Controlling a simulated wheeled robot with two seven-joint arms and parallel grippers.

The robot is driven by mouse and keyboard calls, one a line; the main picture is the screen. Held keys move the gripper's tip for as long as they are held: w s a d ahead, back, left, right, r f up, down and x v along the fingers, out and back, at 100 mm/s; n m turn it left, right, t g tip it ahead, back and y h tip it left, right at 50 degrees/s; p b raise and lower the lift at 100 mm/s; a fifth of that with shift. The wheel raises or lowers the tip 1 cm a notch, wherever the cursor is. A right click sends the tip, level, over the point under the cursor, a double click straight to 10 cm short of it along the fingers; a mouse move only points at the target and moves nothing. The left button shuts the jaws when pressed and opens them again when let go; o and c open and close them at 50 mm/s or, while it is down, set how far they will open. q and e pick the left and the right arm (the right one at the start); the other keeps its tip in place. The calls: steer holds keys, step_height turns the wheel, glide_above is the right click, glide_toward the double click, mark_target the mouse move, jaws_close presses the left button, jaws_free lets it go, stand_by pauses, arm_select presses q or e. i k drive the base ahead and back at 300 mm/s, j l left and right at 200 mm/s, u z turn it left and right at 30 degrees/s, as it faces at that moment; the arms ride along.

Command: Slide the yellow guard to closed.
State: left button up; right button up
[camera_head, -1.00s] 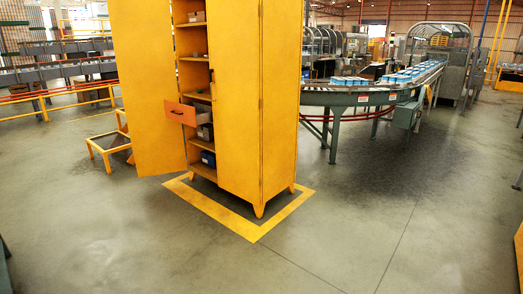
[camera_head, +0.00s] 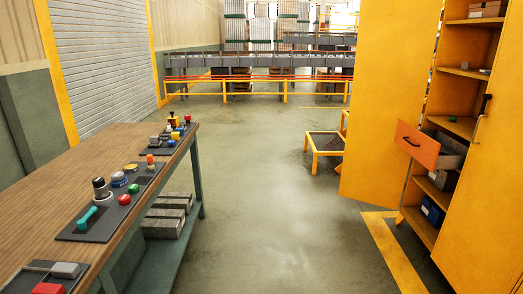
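Neither of my grippers shows in the head view. Several small control boards lie along the wooden bench at the left. The middle board (camera_head: 100,222) carries a teal lever (camera_head: 87,217), a grey and black knob (camera_head: 101,189), and red, green and blue buttons. A small yellow piece (camera_head: 131,168) sits at its far end. The far board (camera_head: 155,152) carries a yellow and black upright part (camera_head: 173,119) and several small coloured controls. I cannot tell which yellow part is the guard, or how it stands.
The wooden bench (camera_head: 38,205) runs along the left. A yellow cabinet (camera_head: 490,170) stands at the right with its door open and an orange drawer (camera_head: 418,144) pulled out. A yellow step stool (camera_head: 325,143) stands beyond. The floor between bench and cabinet is clear.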

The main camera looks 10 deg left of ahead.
mark_target(174, 121)
steer(key=i+j+u, duration=0.2)
steer(key=i, duration=1)
steer(key=i+l+u, duration=0.25)
steer(key=i, duration=0.9)
